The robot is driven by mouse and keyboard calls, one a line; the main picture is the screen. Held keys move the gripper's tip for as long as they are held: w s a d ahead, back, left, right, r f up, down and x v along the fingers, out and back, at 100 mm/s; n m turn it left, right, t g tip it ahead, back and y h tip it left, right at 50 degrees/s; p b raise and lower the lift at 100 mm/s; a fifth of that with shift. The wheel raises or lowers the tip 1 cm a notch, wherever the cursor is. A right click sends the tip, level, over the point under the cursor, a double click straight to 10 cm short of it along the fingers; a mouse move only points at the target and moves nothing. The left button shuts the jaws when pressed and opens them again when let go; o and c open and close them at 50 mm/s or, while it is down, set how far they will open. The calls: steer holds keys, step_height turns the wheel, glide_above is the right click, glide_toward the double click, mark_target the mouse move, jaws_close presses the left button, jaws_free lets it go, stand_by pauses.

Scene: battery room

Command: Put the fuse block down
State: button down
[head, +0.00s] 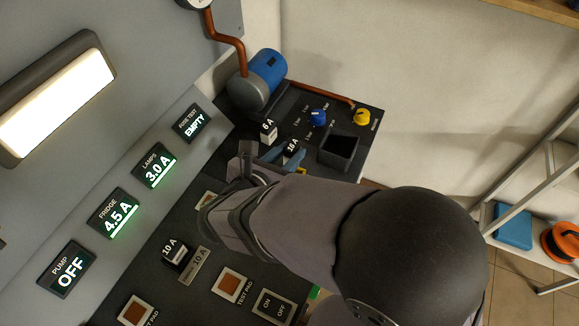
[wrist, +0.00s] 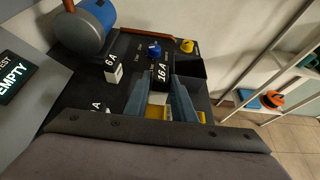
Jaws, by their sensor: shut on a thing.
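My gripper (head: 282,157) reaches over the dark panel and is shut on the fuse block marked 16 A (head: 292,146). In the wrist view, the black 16 A label (wrist: 162,72) shows at the tips of my gripper (wrist: 165,86). The fingers hide most of this block, and I cannot tell whether its underside touches the panel. A white fuse block marked 6 A (head: 268,132) stands left of it, also in the wrist view (wrist: 114,74). A 10 A block (head: 173,251) stands nearer on the panel.
An open black bin (head: 340,151) stands right of my gripper. A blue knob (head: 317,117), a yellow knob (head: 361,117) and a blue motor-like cylinder (head: 265,70) are beyond. The FUSE TEST display (head: 191,123) reads EMPTY. Orange-brown test pads (head: 229,285) lie nearer.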

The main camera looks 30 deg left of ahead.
steer(key=shift+f, duration=2.5)
steer(key=shift+f+b, duration=0.3)
steer(key=shift+f, duration=0.1)
steer(key=shift+f, duration=0.2)
steer(key=c, duration=1.5)
jaws_free()
